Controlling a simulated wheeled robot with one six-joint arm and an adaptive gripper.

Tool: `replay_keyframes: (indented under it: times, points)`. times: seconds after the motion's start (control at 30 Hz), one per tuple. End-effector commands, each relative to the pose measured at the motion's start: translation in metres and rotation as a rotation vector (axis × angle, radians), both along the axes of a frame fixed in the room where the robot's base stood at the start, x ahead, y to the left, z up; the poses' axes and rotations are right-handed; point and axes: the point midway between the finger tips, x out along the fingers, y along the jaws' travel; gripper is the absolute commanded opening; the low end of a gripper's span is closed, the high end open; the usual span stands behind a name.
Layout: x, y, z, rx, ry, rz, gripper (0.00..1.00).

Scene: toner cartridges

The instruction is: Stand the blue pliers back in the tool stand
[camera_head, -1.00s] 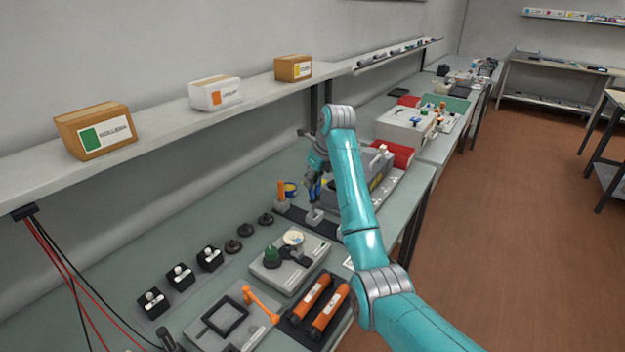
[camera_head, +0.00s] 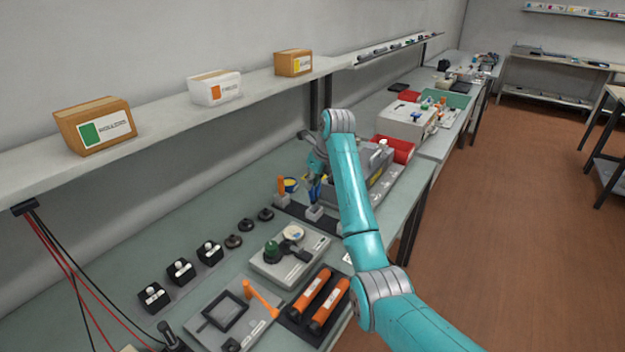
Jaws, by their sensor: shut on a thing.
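The blue pliers (camera_head: 315,190) are upright, with their lower end at a small grey block of the tool stand (camera_head: 314,213). At this size I cannot tell whether they are fully seated in it or just above it. My gripper (camera_head: 317,176) is above the stand, shut on the upper part of the pliers; the fingers are small and partly hidden by my arm. The stand is a dark strip, and an orange-handled tool (camera_head: 281,185) stands upright in another block at its left.
A grey machine (camera_head: 345,180) is just right of the stand, partly behind my arm. A yellow-and-blue roll (camera_head: 291,185) is behind the orange tool. A grey device (camera_head: 290,255) and orange cartridges (camera_head: 328,310) are nearer. The shelf (camera_head: 230,105) runs along the wall above.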

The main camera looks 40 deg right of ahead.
Motion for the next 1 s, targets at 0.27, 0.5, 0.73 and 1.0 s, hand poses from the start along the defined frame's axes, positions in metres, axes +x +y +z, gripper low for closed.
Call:
replay_keyframes:
  times: [0.27,0.5,0.73,1.0]
  points:
    - [-0.0001,0.0000,-0.0071,0.000,0.000,0.000,0.00]
    - [-0.0001,0.0000,-0.0107,0.000,0.000,0.000,0.00]
    - [0.0000,0.0001,-0.0105,0.000,0.000,0.000,0.00]
    - [0.0002,0.0001,-0.0105,0.000,0.000,0.000,0.00]
